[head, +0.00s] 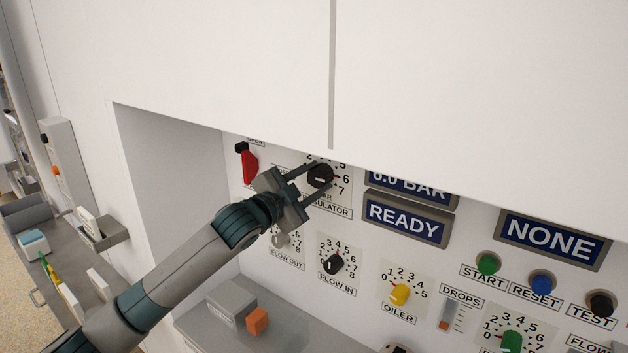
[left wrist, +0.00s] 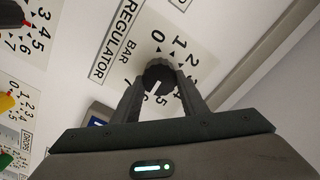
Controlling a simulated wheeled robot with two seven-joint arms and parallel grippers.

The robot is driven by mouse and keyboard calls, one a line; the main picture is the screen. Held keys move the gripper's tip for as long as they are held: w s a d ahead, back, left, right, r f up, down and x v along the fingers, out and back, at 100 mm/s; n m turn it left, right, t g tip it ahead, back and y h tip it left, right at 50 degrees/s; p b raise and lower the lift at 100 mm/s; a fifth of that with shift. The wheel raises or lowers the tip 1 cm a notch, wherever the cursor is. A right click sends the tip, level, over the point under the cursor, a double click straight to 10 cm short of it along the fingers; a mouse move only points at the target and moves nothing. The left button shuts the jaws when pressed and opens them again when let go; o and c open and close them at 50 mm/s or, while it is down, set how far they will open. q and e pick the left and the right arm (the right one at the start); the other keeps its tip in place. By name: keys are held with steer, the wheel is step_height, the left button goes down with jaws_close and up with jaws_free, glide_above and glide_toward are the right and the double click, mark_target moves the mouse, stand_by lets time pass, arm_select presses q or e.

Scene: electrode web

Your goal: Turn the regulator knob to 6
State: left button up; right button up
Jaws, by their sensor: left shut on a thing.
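The regulator knob (head: 319,176) is a dark round knob on the white panel, on a dial marked in BAR. It also shows in the left wrist view (left wrist: 158,74), where its white pointer line aims at about the 6. My left gripper (head: 318,181) has one finger on each side of the knob and is shut on it; it also shows in the left wrist view (left wrist: 160,88). The pressure display (head: 408,185) reads 6.0 BAR, its top cut off by the overhang. My right gripper is not in view.
A red handle (head: 249,166) sits left of the regulator. The flow in knob (head: 333,263), yellow oiler knob (head: 400,294) and READY display (head: 404,220) are close by. A white overhang (head: 440,90) covers the panel's top. A grey box (head: 231,305) and orange block (head: 257,321) lie below.

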arm_select(q)
steer(key=shift+m, duration=0.3)
steer(key=o, duration=1)
steer(key=shift+o, duration=0.2)
steer(key=shift+s, duration=0.1)
steer(key=shift+s+a+f+b, duration=0.1)
steer(key=shift+s+a+b, duration=0.2)
steer(key=shift+s+a, duration=0.05)
steer(key=b+v, duration=0.5)
steer(key=v, duration=1.1)
